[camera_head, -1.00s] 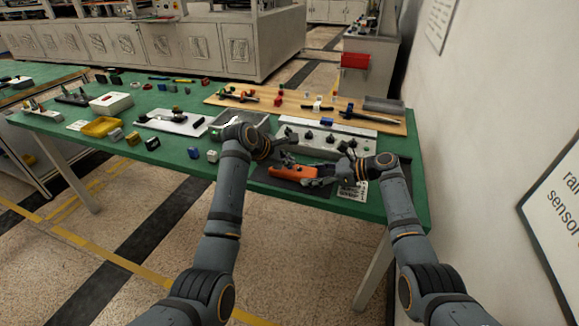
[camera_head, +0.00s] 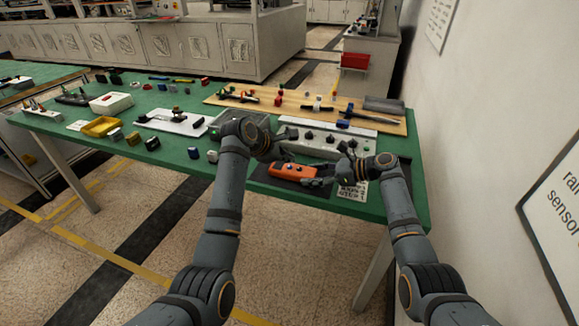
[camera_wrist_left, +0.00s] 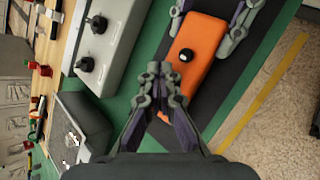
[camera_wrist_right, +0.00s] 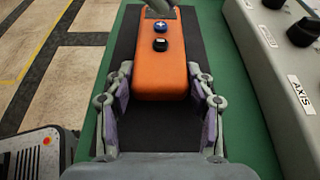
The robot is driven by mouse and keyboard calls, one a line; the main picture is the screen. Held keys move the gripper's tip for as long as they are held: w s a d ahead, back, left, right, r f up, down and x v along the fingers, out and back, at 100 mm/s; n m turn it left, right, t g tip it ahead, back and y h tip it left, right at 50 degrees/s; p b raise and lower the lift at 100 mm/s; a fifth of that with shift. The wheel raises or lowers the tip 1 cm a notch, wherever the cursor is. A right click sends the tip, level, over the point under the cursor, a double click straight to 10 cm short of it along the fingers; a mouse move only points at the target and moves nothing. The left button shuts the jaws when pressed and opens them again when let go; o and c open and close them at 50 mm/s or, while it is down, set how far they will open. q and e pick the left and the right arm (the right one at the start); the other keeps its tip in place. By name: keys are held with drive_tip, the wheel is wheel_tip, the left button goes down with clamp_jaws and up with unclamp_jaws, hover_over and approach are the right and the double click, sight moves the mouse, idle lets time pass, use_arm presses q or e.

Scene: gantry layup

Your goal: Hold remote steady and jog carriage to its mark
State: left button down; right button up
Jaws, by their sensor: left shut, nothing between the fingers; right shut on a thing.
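The orange remote (camera_head: 292,171) lies on a dark mat (camera_head: 310,190) near the green table's front edge. The right wrist view shows its blue plus button (camera_wrist_right: 161,27) and black button (camera_wrist_right: 160,45). My right gripper (camera_head: 325,175) is shut on the remote's near end, a finger along each side. My left gripper (camera_head: 281,155) is shut and empty, its fingertips (camera_wrist_left: 158,72) over the remote's far end. Whether they touch it I cannot tell. In the left wrist view they hide the blue button. I cannot make out the carriage for certain.
A grey control box (camera_head: 320,146) with black knobs stands just behind the remote. A wooden board (camera_head: 390,124) with tools lies beyond. A grey bin (camera_head: 216,124), yellow tray (camera_head: 101,126) and small blocks are to the left. A wall (camera_head: 480,140) bounds the right.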

sight(288, 167)
use_arm(q)
drive_tip(key=shift+r, duration=2.55)
idle(1.7)
wheel_tip(288, 167, up, 4)
drive_tip(key=shift+f, duration=0.1)
drive_tip(key=shift+f, duration=0.1)
drive_tip(key=shift+f, duration=4.35)
drive_tip(key=shift+f, duration=0.4)
